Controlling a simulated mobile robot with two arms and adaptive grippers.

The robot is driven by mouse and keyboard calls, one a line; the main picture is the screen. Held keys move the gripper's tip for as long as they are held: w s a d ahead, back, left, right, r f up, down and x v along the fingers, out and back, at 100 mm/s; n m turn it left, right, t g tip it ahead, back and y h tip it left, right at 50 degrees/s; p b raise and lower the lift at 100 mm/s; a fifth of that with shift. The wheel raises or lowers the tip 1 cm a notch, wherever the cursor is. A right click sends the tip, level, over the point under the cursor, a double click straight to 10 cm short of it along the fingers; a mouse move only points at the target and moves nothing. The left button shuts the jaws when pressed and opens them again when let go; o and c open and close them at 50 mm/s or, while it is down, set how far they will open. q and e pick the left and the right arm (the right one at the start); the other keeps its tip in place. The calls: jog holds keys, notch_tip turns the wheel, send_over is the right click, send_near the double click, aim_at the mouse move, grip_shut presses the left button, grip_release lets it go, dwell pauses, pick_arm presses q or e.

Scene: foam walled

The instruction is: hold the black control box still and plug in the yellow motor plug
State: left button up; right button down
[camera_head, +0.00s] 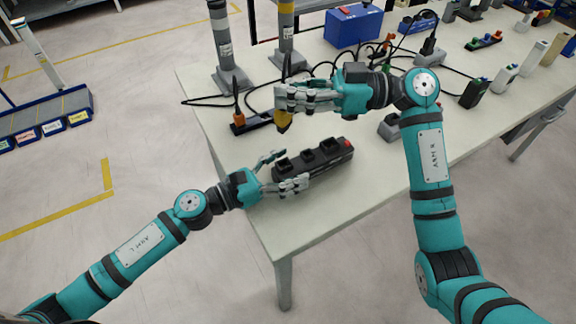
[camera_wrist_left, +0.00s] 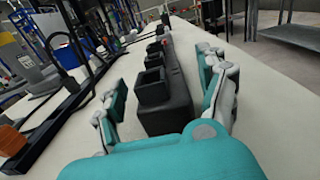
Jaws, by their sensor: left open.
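The black control box (camera_head: 333,158) with several sockets on top lies near the table's front-left edge. My left gripper (camera_head: 283,170) is open at the box's left end, with one finger on each side. In the left wrist view the box (camera_wrist_left: 178,105) runs away from me between the two spread fingers (camera_wrist_left: 165,110), with visible gaps on both sides. The yellow motor plug (camera_head: 283,122) hangs below the fingers of my right gripper (camera_head: 284,100), above the table and left of the box's sockets. The right fingers look closed around the plug's upper part, which they hide.
A dark strip with an orange plug (camera_head: 238,120) lies at the table's left edge. Grey posts (camera_head: 224,50), a blue box (camera_head: 353,25) and black cables stand or lie behind. The white table (camera_head: 275,230) is clear in front of the control box.

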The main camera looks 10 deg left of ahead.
pick_arm(q)
jog(key=shift+d, duration=0.1)
jog(key=c, duration=1.4)
jog(key=shift+c, duration=0.2)
pick_arm(e)
jog(key=shift+t, duration=0.3)
jog(key=m+t, duration=0.5)
jog(key=t, duration=0.1)
jog(key=shift+s+t, duration=0.15)
jog(key=shift+t, duration=0.15)
jog(key=shift+a, duration=0.1)
jog(key=shift+f, duration=0.1)
